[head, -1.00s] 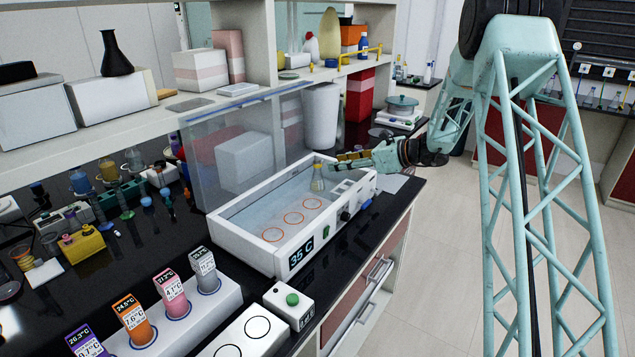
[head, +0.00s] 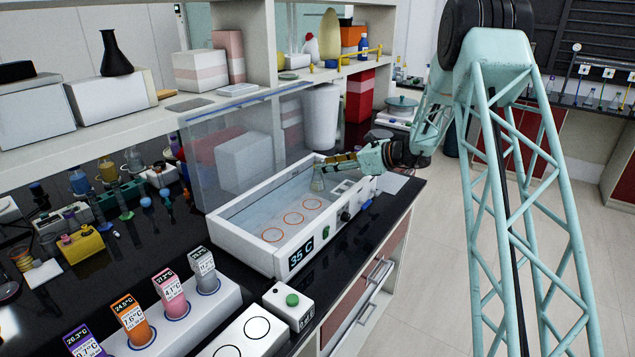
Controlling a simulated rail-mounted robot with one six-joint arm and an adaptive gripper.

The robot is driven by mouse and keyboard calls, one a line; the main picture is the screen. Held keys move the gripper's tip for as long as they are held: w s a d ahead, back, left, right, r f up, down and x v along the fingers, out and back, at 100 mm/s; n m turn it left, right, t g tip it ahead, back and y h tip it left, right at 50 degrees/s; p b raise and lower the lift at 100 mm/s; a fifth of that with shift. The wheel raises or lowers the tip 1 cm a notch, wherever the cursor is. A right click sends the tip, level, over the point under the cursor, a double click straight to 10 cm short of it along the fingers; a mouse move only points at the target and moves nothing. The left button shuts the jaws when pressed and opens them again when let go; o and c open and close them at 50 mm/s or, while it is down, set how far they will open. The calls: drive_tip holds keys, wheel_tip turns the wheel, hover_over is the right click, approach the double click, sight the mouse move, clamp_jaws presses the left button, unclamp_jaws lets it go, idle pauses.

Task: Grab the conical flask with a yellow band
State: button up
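A small clear conical flask (head: 317,182) stands in the far right part of the white water bath (head: 243,250). A yellowish band near its neck shows only faintly at this size. My gripper (head: 328,168) reaches in from the right, its fingers pointing left and overlapping the flask's upper part in the picture. I cannot tell whether the fingers touch the flask, or how far apart they are. The flask's neck is partly hidden by the fingers.
The bath's front display reads 35 C, and orange rings (head: 293,218) mark its floor. A clear screen (head: 215,160) stands behind it. A rack (head: 190,310) of labelled coloured flasks and a green-button box (head: 291,303) are in front. The aisle at right is open floor.

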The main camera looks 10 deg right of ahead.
sight(317, 176)
drive_tip(key=shift+b+x, duration=0.4)
drive_tip(key=shift+x, duration=2.1)
drive_tip(key=shift+d, duration=0.1)
drive_tip(key=shift+c, duration=0.6)
clamp_jaws()
